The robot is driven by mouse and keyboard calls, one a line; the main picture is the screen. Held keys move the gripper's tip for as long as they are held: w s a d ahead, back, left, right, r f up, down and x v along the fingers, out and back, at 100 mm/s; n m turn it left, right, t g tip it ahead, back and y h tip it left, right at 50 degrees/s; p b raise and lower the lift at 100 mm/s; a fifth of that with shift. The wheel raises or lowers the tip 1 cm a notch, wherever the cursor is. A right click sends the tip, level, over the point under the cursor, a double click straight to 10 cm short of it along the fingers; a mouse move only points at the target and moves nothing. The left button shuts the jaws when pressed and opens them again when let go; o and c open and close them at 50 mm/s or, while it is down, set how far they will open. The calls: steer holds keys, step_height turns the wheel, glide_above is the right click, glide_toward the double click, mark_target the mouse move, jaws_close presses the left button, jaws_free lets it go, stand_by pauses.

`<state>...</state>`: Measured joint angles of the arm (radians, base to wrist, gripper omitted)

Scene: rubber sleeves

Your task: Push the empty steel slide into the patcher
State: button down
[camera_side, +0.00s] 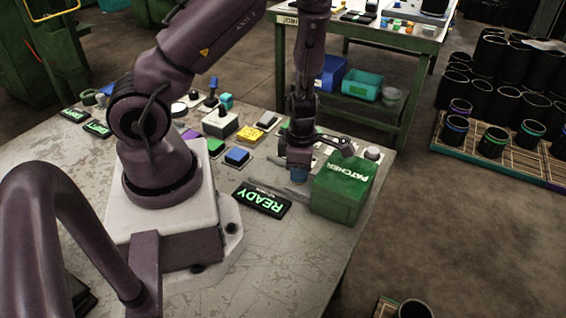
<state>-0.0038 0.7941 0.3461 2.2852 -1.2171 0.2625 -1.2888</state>
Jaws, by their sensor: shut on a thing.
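The patcher (341,188) is a green box with white lettering near the right edge of the table. A grey steel strip, which looks like the slide (291,190), lies low at the patcher's left side. I cannot tell how far it reaches into the box. My gripper (299,172) points down just left of the patcher, above the slide.
A black sign (262,199) reading READY in green lies left of the patcher. Blue, green and yellow blocks (237,156) and a white device (220,124) stand behind it. A lever with a dark knob rises behind the patcher. The table's front middle is clear.

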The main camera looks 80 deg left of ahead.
steer(key=shift+w+d, duration=0.25)
steer(key=shift+w, duration=0.05)
steer(key=c, duration=1)
jaws_free()
step_height(320, 180, up, 13)
